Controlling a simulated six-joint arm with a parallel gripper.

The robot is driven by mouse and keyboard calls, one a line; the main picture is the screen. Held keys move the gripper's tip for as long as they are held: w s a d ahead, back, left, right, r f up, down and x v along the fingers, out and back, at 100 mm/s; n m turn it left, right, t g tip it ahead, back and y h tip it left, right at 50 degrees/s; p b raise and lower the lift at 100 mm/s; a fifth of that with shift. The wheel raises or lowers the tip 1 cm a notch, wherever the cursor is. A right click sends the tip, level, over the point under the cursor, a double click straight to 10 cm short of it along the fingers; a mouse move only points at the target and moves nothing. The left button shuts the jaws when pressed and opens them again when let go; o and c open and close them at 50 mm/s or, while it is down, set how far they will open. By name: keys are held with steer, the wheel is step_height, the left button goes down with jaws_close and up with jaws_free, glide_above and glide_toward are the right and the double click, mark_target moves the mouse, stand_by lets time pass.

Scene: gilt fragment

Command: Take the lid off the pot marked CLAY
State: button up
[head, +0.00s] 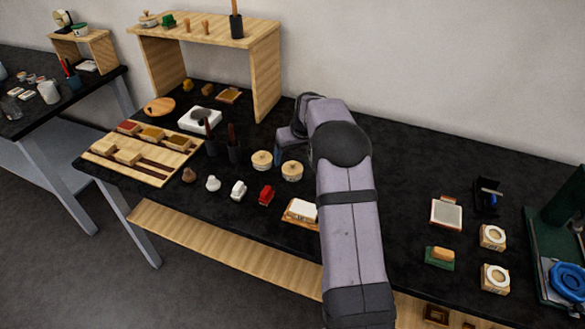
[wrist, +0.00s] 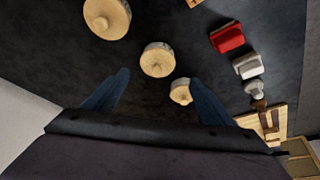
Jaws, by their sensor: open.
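Two round lidded pots with pale wooden tops, a left one (head: 262,160) and a right one (head: 292,171), stand on the black table in the head view. I can read no marking, so I cannot tell which is CLAY. My gripper (wrist: 157,97) is open and empty, with its blue fingers spread. In the head view, my forearm hides most of the gripper.
A red object (head: 266,194), a white one (head: 238,190) and a white-topped block (head: 302,211) stand in front of the pots. Dark cups with tools (head: 234,148) stand left of them. A wooden shelf (head: 266,75) rises behind.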

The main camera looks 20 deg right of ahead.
mark_target(294, 165)
steer(key=shift+w+f, duration=0.25)
steer(key=shift+f, duration=0.3)
steer(key=shift+s+d+p+x, duration=0.1)
steer(key=shift+d+p+x, duration=0.05)
steer(key=shift+p+x, duration=0.75)
steer(key=shift+s+d+p+x, duration=0.15)
steer(key=shift+p+x, duration=0.5)
steer(key=shift+x, duration=0.45)
steer(key=shift+w+f, duration=0.25)
steer(key=shift+f, duration=0.4)
steer(key=c, duration=1.1)
